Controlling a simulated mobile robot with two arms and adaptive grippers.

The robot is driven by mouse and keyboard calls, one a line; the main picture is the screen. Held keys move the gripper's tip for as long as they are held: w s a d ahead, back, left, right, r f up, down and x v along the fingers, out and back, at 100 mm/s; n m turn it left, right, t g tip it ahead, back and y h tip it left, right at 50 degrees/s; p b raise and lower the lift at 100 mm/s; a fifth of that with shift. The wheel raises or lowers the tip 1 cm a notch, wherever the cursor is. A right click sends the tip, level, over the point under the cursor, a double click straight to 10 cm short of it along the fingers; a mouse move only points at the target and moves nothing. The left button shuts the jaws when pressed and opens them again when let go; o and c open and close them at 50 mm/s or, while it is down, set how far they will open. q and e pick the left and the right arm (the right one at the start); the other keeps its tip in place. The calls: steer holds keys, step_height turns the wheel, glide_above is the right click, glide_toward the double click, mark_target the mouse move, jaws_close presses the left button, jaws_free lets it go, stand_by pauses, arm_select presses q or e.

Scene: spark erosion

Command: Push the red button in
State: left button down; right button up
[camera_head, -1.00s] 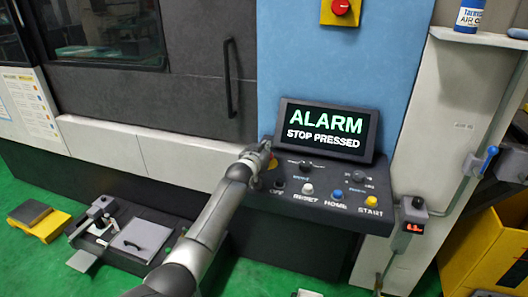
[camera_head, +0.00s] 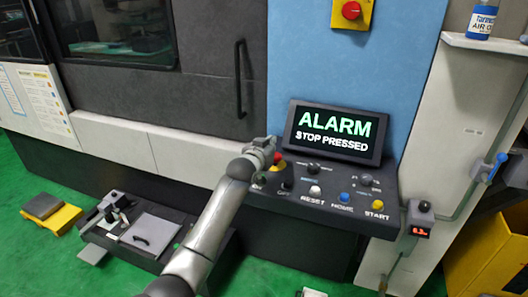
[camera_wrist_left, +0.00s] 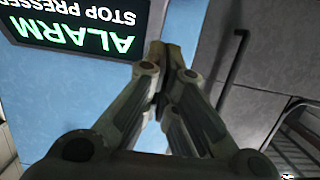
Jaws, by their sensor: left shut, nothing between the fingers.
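A red button (camera_head: 278,158) on a yellow base sits at the left end of the dark control panel, partly hidden by my left gripper. My left gripper (camera_head: 268,145) is shut and empty, just above and left of this button; I cannot tell whether it touches it. In the left wrist view the closed fingers (camera_wrist_left: 161,52) show in front of the blue wall, and no red button is seen there. A second red button (camera_head: 351,10) is on a yellow box high on the blue wall. My right gripper is not in view.
The screen (camera_head: 333,133) above the panel reads "ALARM STOP PRESSED". The panel also bears a white RESET button (camera_head: 315,191), a blue HOME button (camera_head: 343,197), a yellow START button (camera_head: 377,205) and several dark knobs. A door handle (camera_head: 239,80) stands left of the blue wall.

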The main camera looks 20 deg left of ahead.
arm_select(q)
steer(key=shift+b+v, duration=0.8)
steer(key=shift+v, duration=2.1)
steer(key=shift+r, duration=0.15)
